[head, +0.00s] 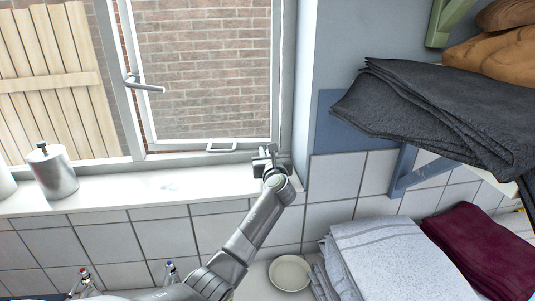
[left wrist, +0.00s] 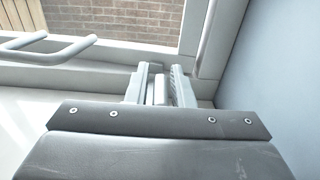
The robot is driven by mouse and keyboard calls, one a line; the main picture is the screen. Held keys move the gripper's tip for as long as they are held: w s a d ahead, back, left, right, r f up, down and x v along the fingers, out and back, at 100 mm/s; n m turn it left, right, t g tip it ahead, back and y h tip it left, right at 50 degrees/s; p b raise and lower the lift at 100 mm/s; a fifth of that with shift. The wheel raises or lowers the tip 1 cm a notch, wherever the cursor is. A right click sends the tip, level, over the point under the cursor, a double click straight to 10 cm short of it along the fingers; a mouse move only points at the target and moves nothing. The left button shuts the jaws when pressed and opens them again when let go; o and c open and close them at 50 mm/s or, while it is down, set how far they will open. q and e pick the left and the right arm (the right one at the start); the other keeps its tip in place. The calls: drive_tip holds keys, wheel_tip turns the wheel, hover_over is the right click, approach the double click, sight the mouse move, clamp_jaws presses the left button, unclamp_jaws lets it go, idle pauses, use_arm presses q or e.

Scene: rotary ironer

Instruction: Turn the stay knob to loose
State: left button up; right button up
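My left gripper (head: 266,155) is at the lower right corner of the window, just above the sill. In the left wrist view its two fingers (left wrist: 160,78) stand apart. A short pale upright piece (left wrist: 159,91) shows between them, with narrow gaps at its sides; it may be the stay knob, but I cannot tell for sure. In the head view the gripper hides that spot, and no separate knob can be made out. My right gripper is not in view.
The window frame (head: 282,75) has a lever handle (head: 145,86) and a low bar handle (head: 221,147), which also shows in the left wrist view (left wrist: 45,48). A metal canister (head: 52,172) stands on the sill (head: 150,190). Dark folded cloth (head: 440,105) and towels (head: 385,260) lie right.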

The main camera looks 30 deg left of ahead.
use_arm(q)
clamp_jaws()
drive_tip(key=shift+f+n+g+y+b, duration=0.2)
drive_tip(key=shift+n+g+y+b, duration=0.75)
drive_tip(key=shift+y, duration=0.15)
drive_tip(key=shift+s+a+r+n+g+y+b, duration=0.15)
drive_tip(key=shift+n+g+y+b, duration=0.35)
drive_tip(key=shift+n+g+y, duration=0.3)
drive_tip(key=shift+s+a+n+g+y+b, duration=0.15)
drive_tip(key=shift+n+g+y+b, duration=0.4)
drive_tip(key=shift+g, duration=0.4)
drive_tip(key=shift+d, duration=0.1)
drive_tip(key=shift+o, duration=1.6)
unclamp_jaws()
drive_tip(key=shift+r, duration=0.1)
